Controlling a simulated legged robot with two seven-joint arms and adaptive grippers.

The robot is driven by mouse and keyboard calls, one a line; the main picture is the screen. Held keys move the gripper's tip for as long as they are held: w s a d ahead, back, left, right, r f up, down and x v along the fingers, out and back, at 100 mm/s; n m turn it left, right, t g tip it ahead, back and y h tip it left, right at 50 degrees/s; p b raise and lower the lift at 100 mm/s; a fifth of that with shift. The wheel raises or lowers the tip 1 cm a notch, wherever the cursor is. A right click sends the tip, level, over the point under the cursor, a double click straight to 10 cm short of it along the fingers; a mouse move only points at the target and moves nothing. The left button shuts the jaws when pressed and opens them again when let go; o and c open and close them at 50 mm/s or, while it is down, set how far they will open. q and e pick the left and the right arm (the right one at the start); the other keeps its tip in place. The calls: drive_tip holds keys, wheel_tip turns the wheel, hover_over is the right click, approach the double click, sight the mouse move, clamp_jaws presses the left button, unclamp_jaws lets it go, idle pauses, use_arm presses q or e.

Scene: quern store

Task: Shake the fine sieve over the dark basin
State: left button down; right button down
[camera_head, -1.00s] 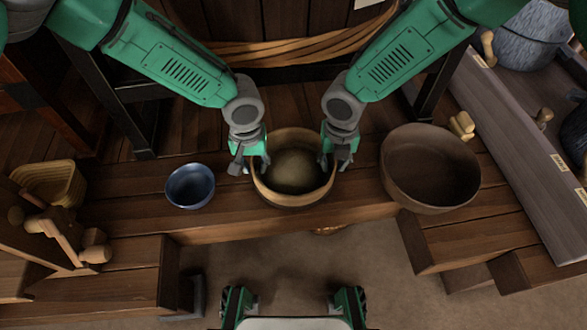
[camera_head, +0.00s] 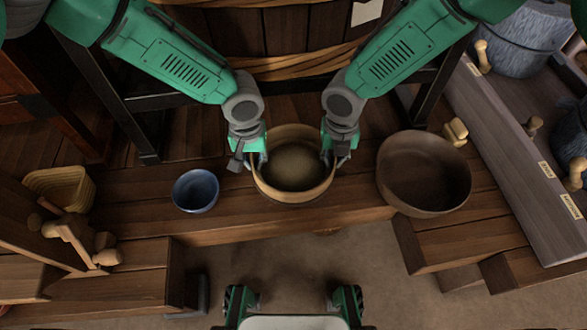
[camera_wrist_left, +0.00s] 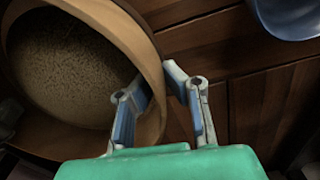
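The fine sieve (camera_head: 294,192), a round pale wooden hoop with a speckled brown bottom, is at the middle of the head view. My left gripper (camera_head: 257,160) is shut on its left rim and my right gripper (camera_head: 330,158) on its right rim. In the left wrist view the left fingers (camera_wrist_left: 160,100) straddle the hoop (camera_wrist_left: 152,60), one inside and one outside. The sieve seems held just above the bench; the gap beneath is hidden. The dark basin (camera_head: 424,190), wide, brown and seemingly empty, stands to the right of the sieve, apart from it.
A small blue bowl (camera_head: 195,191) stands left of the sieve on the plank bench (camera_head: 225,225). A woven basket (camera_head: 60,188) and wooden pieces (camera_head: 75,237) are at far left. A wooden peg-like piece (camera_head: 455,131) lies behind the basin. A hooped barrel (camera_head: 270,50) stands behind.

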use_arm(q)
drive_tip(key=shift+r, duration=0.5)
use_arm(e)
drive_tip(key=shift+r, duration=0.5)
